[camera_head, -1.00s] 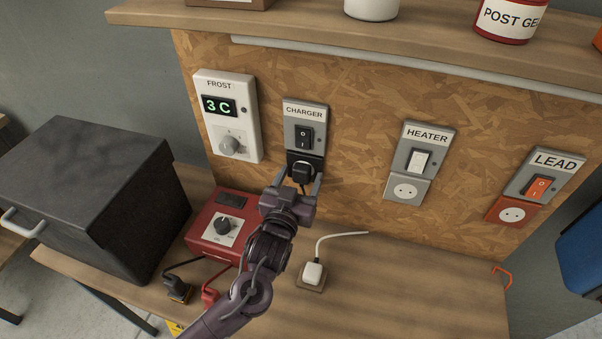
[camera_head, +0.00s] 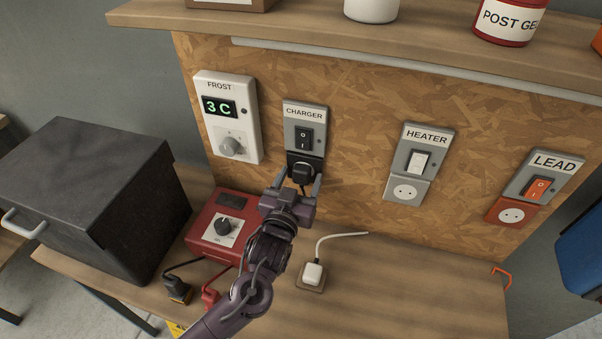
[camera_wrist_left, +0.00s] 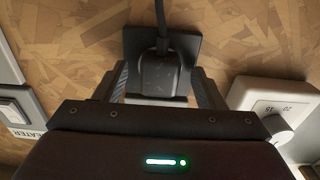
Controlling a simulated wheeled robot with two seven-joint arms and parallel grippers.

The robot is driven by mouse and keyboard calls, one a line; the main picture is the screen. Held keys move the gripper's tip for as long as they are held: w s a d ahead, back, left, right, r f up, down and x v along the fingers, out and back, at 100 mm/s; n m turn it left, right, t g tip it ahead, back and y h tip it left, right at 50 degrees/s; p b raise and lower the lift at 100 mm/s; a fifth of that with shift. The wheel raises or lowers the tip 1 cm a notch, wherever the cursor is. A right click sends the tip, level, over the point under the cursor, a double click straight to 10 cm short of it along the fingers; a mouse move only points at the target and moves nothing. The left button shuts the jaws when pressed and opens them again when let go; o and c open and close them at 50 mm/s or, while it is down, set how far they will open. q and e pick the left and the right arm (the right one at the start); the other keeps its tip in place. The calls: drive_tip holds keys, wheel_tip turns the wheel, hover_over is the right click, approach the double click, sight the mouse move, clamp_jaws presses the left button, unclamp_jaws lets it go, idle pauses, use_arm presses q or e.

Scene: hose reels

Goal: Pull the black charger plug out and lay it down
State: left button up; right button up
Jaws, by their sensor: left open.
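The black charger plug (camera_head: 302,174) sits in the black socket under the switch box labelled CHARGER (camera_head: 305,121) on the chipboard wall. My left gripper (camera_head: 301,178) is at the plug, its two fingers apart on either side. In the left wrist view the plug (camera_wrist_left: 158,76) lies between the open fingers (camera_wrist_left: 160,88), with its black cord running up out of the picture. I cannot tell whether a finger touches the plug. My right gripper is not in view.
A red charger box (camera_head: 218,229) and a white plug on a small block (camera_head: 313,274) are on the bench (camera_head: 400,295). A dark lidded box (camera_head: 90,200) stands at the left. HEATER (camera_head: 419,161) and LEAD (camera_head: 538,185) sockets are right. The bench's right part is mostly clear.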

use_arm(q)
clamp_jaws()
idle(0.5)
drive_tip(key=shift+s, duration=0.15)
drive_tip(key=shift+s+a+p, duration=0.1)
drive_tip(key=shift+s+p, duration=0.05)
drive_tip(key=shift+p, duration=0.15)
drive_tip(key=shift+s+a, duration=0.25)
drive_tip(key=shift+s, duration=0.4)
drive_tip(key=shift+p+v, duration=1.15)
drive_tip(key=shift+v, duration=0.9)
